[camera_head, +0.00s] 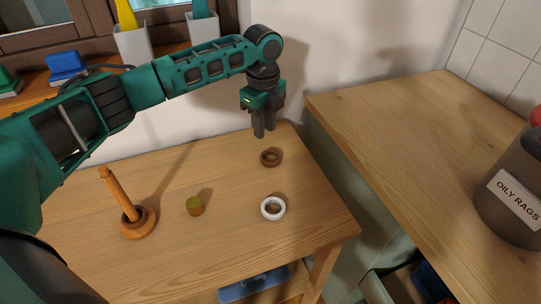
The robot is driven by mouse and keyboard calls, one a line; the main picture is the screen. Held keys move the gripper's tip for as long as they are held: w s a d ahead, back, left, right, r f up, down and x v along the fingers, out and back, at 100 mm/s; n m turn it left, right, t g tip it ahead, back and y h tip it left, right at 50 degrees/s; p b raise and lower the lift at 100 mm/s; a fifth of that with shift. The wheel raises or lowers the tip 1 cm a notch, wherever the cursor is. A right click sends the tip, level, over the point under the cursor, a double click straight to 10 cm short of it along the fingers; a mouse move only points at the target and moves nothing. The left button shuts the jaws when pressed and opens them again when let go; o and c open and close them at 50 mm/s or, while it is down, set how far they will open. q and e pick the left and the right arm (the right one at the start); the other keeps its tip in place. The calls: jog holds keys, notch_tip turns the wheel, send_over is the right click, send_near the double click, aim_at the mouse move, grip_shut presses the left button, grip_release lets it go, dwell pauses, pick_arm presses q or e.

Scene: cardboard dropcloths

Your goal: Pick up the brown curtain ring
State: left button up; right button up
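The brown curtain ring (271,158) lies flat on the wooden table, near its back right part. My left gripper (264,134) points down above and just behind the ring in the picture, apart from it. Its two fingertips show side by side with a narrow gap, and nothing is seen between them. My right gripper is not in view.
A white ring (273,208) lies in front of the brown one. A tilted wooden peg (118,193) rises from a round base at far left. A grey "OILY RAGS" container (512,190) stands on the right counter (420,140).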

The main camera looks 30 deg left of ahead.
pick_arm(q)
send_over(266, 160)
jog(key=f, duration=0.4)
jog(key=shift+w+a+f, duration=0.2)
jog(key=shift+a+f, duration=0.1)
jog(key=shift+f, duration=0.05)
jog(key=f, duration=0.3)
jog(key=f+b, duration=0.1)
jog(key=f, duration=0.1)
jog(key=shift+s+d+f, duration=0.1)
jog(key=shift+s+d, duration=0.1)
jog(key=shift+d, duration=0.1)
grip_shut()
